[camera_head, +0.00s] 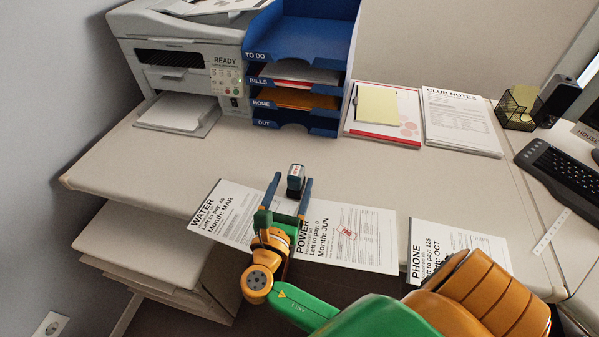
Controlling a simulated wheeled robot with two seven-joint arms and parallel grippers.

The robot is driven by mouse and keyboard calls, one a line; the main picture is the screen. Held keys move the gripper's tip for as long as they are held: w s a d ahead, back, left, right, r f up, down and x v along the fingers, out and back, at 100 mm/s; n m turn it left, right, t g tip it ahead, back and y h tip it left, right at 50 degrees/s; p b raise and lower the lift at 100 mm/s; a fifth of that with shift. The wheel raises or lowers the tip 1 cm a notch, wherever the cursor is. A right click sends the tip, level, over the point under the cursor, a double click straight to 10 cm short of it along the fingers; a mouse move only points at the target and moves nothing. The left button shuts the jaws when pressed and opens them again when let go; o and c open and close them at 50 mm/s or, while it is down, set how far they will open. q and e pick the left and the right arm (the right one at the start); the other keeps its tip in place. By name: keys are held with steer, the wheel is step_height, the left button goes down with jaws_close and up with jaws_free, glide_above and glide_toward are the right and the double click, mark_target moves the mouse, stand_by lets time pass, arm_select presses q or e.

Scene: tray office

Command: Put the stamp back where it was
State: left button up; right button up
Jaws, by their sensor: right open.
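The WATER bill (228,212) lies to the left and is partly hidden. My left gripper is not in view.
A printer (185,60) and a blue tray stack (300,45) stand at the back. A clipboard (383,115) and club notes (460,120) lie right of them. The PHONE bill (455,245) lies front right, partly behind my arm.

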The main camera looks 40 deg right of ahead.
mark_target(299, 165)
steer(key=x, duration=0.6)
steer(key=shift+w+d+r, duration=0.15)
steer(key=shift+d+r, duration=0.1)
steer(key=shift+d, duration=0.1)
steer(key=shift+a, duration=0.1)
jaws_close()
